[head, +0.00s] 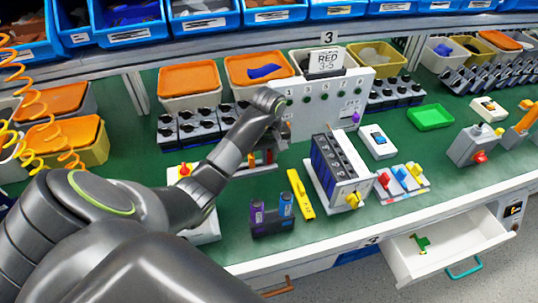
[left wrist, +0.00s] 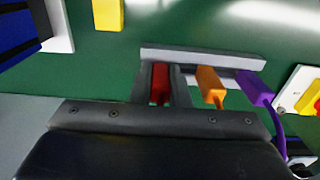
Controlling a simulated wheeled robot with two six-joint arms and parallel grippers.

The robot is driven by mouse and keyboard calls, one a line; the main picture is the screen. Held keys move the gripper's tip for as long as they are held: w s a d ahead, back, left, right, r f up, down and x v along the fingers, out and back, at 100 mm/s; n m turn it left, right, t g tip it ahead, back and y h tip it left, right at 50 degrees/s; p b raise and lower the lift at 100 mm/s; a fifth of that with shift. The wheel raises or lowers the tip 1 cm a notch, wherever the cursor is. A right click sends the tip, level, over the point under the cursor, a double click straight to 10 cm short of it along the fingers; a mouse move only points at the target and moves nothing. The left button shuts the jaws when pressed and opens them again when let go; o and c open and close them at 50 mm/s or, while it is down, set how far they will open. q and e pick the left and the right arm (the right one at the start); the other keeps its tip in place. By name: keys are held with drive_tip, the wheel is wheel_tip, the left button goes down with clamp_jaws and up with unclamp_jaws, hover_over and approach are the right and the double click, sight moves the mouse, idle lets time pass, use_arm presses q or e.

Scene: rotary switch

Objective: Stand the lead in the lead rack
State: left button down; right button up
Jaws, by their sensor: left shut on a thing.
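My left gripper (head: 277,140) is at the lead rack, in front of the white panel. In the left wrist view its fingers (left wrist: 160,88) are closed on a red lead (left wrist: 160,82). The light grey bar of the lead rack (left wrist: 185,55) runs just beyond the fingertips. An orange lead (left wrist: 212,85) and a purple lead (left wrist: 257,88) with a curving purple cable stand along the bar, beside the red one. The head view shows the red lead (head: 268,157) small under my gripper. I cannot tell whether its end is seated in the rack. My right gripper is not in view.
A white panel (head: 325,95) with a "RED 3-5" card stands behind. A purple and blue cell holder (head: 271,222), a yellow tool (head: 300,194) and a dark module block (head: 340,170) are at the front. Green mat is clear between them. A drawer (head: 450,250) is open at right.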

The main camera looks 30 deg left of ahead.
use_arm(q)
drive_tip(key=shift+s+d+f, duration=0.1)
drive_tip(key=shift+s+f, duration=0.05)
drive_tip(key=shift+f, duration=0.1)
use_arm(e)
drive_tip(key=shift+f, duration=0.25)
